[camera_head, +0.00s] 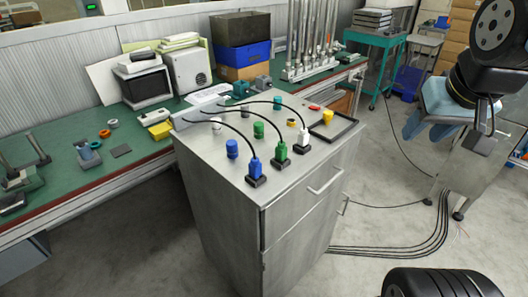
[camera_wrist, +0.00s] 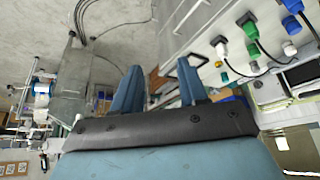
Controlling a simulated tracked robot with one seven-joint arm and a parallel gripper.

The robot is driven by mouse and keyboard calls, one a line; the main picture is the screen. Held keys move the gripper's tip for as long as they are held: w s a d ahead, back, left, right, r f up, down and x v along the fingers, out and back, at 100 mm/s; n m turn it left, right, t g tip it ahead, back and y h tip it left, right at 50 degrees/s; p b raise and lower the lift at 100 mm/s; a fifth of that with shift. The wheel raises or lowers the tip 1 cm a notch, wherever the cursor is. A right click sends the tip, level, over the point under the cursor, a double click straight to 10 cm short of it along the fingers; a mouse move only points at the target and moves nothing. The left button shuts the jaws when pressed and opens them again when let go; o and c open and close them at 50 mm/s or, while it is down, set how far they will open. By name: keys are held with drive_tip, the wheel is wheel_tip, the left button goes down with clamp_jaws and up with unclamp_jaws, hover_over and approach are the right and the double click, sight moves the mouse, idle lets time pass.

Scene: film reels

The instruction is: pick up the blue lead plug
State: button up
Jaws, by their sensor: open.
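The blue lead plug (camera_head: 254,167) stands upright in a black base near the front corner of the grey metal cabinet top (camera_head: 222,165). A black lead arches from it to a pale box at the back. A blue plug also shows at the top right of the wrist view (camera_wrist: 293,5). The green lead plug (camera_head: 282,154) and white lead plug (camera_head: 303,140) stand beside it in a row. My gripper (camera_head: 426,129) is open and empty, well to the right of the cabinet. Its two blue fingers (camera_wrist: 159,82) stand apart in the wrist view.
A blue cylinder (camera_head: 232,148), green cylinder (camera_head: 259,130) and white cylinder (camera_head: 217,127) stand behind the plugs. A black-edged tray (camera_head: 344,133) lies at the cabinet's right edge. A green workbench (camera_head: 80,178) runs behind. Cables cross the floor right of the cabinet.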

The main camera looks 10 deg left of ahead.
drive_tip(key=shift+w+a, duration=0.2)
drive_tip(key=shift+o, duration=0.4)
drive_tip(key=shift+o, duration=0.8)
drive_tip(key=shift+a, duration=0.15)
drive_tip(key=shift+o, duration=0.4)
drive_tip(key=shift+w+a+f+n, duration=0.15)
drive_tip(key=shift+w+a+n, duration=0.1)
drive_tip(key=shift+n, duration=0.25)
drive_tip(key=n+t+h, duration=0.5)
drive_tip(key=n+h, duration=0.4)
drive_tip(key=n, duration=1.8)
approach(253, 164)
drive_tip(key=shift+x, duration=6.25)
